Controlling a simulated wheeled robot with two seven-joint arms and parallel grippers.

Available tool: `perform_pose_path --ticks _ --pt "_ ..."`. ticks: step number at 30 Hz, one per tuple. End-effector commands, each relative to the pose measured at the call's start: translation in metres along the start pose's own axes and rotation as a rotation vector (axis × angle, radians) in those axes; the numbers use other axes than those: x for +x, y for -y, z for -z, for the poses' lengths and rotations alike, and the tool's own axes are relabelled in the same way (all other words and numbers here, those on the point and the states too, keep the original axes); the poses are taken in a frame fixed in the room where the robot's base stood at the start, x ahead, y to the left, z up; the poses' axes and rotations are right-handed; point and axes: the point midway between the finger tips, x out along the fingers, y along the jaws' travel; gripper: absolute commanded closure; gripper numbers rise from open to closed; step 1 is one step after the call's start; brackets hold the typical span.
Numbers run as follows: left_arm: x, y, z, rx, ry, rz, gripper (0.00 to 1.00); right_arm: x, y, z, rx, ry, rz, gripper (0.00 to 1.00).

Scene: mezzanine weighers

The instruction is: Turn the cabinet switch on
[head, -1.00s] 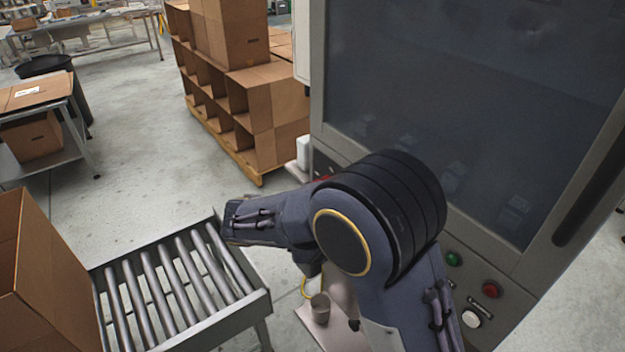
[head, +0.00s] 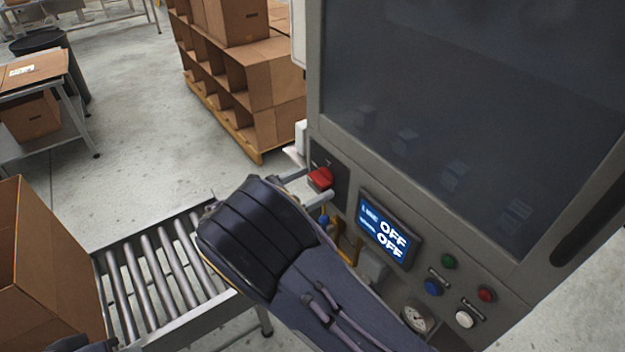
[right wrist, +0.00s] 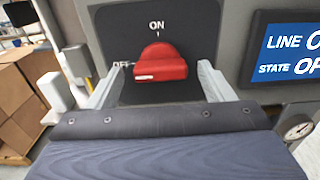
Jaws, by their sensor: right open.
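The cabinet switch is a red knob (head: 320,178) on a dark plate at the left of the cabinet front. In the right wrist view the red knob (right wrist: 160,60) sits below the word ON and right of the word OFF; its white mark lies toward OFF. My right gripper (head: 309,186) is open, with one finger on each side of the knob. In the right wrist view its fingers (right wrist: 160,76) flank the knob with gaps visible. A dark piece at the bottom left of the head view may be my left gripper (head: 82,344); its fingers cannot be made out.
A blue display (head: 383,230) reads OFF on two lines. Green (head: 449,261), blue (head: 433,287), red (head: 486,294) and white (head: 465,319) buttons and a gauge (head: 416,318) sit nearby. A roller conveyor (head: 160,270) and an open carton (head: 45,265) stand at the left.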

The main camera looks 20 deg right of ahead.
Motion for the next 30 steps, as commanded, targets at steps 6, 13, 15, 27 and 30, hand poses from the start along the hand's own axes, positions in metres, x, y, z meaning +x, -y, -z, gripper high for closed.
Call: perform_pose_path --ticks 6,13,15,27,30 --pt "-0.0017 -0.0008 0.0009 0.000 0.000 0.000 1.00 0.0092 0.0003 0.0003 0.000 -0.002 0.000 0.25" --pt "-0.0016 -0.0007 0.0008 0.000 0.000 0.000 1.00 0.0090 0.0003 0.0004 0.000 -0.002 0.000 0.33" --pt "-0.0016 -0.0007 0.0008 0.000 0.000 0.000 1.00 0.0089 0.0003 0.0004 0.000 -0.002 0.000 0.42" --pt "-0.0005 -0.0002 0.0002 0.000 0.000 0.000 1.00 0.0087 0.0003 0.0008 0.011 -0.002 0.000 0.70" --pt "0.0014 0.0006 -0.0007 0.000 0.000 0.000 1.00 0.0087 0.0003 0.0013 0.033 -0.002 0.000 0.70"
